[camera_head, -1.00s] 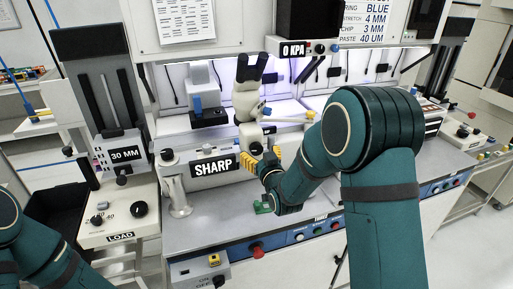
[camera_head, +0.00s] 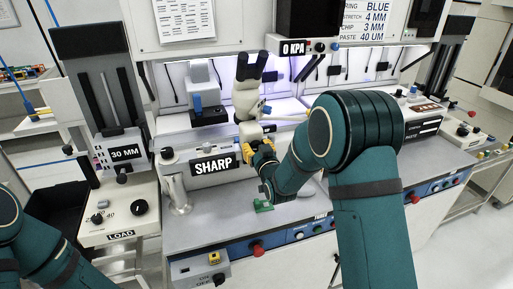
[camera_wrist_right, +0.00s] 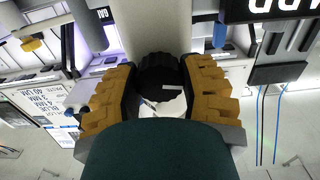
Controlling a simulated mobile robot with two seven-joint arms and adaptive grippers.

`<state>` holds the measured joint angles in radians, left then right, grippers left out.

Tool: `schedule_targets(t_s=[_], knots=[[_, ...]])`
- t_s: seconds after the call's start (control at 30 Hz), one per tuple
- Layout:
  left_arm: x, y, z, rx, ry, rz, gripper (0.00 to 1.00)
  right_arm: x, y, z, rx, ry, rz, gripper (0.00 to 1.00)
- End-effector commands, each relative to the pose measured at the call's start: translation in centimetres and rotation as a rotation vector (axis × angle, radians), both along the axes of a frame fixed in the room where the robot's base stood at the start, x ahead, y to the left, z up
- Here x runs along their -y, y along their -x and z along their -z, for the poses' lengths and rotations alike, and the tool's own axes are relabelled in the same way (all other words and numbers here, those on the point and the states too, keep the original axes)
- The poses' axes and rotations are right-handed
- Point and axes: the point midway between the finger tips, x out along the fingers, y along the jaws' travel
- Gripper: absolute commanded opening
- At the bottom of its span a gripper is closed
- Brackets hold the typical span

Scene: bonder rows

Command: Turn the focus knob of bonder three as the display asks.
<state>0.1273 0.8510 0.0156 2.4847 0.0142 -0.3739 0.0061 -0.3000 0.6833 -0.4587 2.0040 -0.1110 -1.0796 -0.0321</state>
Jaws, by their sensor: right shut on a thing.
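The microscope (camera_head: 247,95) of the bonder stands at the middle of the bench. My right gripper (camera_head: 258,150) is at its lower column. In the right wrist view, the black focus knob (camera_wrist_right: 158,72) sits between the two yellow-padded fingers, which are shut on it. A white mark shows on the knob. In the head view the knob is hidden behind the gripper. The display (camera_head: 213,166) left of the gripper reads SHARP. My left arm shows only at the lower left edge; its gripper is out of view.
A 30 MM display (camera_head: 125,152) and a LOAD panel (camera_head: 120,235) with knobs stand to the left. A 0 KPA display (camera_head: 293,48) hangs above.

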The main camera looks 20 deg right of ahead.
Motion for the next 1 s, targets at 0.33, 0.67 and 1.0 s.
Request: schedule_targets(t_s=[0.33,0.67,1.0], knots=[[0.2,1.0,3.2,-0.023,0.005,0.018,0.75,-0.1,-0.1,0.0,0.014,0.179,0.000,0.06],[0.2,1.1,3.2,-0.025,0.006,0.020,0.75,-0.1,-0.1,-0.3,0.015,0.208,0.001,0.06],[0.2,1.1,3.2,-0.024,0.005,0.019,0.75,-0.1,-0.1,-0.2,0.012,0.207,0.000,0.75]])
